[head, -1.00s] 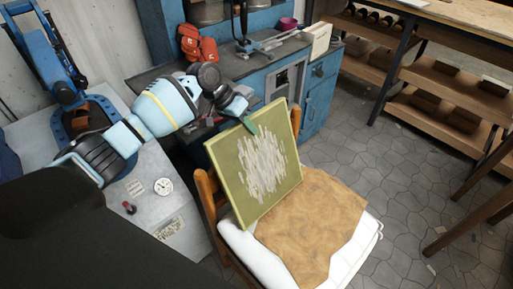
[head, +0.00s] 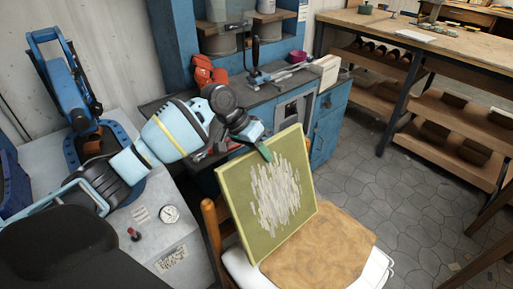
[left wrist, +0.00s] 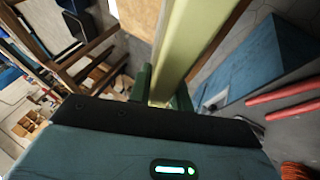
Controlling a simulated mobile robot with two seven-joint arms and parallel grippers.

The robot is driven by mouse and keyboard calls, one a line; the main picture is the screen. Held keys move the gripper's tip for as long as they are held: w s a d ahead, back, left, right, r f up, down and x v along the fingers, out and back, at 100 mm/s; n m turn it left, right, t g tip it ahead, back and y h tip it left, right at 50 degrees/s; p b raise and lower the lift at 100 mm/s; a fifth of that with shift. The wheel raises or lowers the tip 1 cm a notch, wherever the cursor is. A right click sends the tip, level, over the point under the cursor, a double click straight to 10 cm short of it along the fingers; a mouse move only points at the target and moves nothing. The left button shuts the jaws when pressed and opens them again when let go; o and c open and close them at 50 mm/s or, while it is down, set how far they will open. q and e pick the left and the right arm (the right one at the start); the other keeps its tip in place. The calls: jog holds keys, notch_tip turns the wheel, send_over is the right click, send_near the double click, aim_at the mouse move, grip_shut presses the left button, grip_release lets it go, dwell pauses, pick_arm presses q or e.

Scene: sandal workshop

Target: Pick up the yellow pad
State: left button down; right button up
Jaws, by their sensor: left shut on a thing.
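The yellow pad (head: 238,197) is a flat, square olive-yellow board with a patch of whitish streaks on its face. In the head view it stands tilted on edge over the chair seat, near the backrest. My left gripper (head: 265,151) is shut on its upper edge, with green fingers. In the left wrist view, the pad (left wrist: 187,45) shows edge-on as a pale yellow strip between the fingers of my left gripper (left wrist: 162,88). Whether its lower edge touches the seat is hard to tell. My right gripper is not in view.
The chair has a white cushion (head: 240,271) with a brown hide (head: 325,250) on it. A blue workbench (head: 328,125) stands behind, with red gloves (head: 207,72) on it. A grey table (head: 180,250) is at left, wooden shelves (head: 455,125) at right. Stone floor between is open.

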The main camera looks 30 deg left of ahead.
pick_arm(q)
jog(key=s+d+r, duration=0.2)
jog(key=s+d, duration=0.4)
jog(key=d, duration=0.4)
jog(key=shift+s+d+p, duration=0.3)
jog(key=shift+d+p, duration=0.05)
jog(key=shift+d, duration=0.05)
jog(key=shift+s+f, duration=0.1)
jog(key=shift+f, duration=0.05)
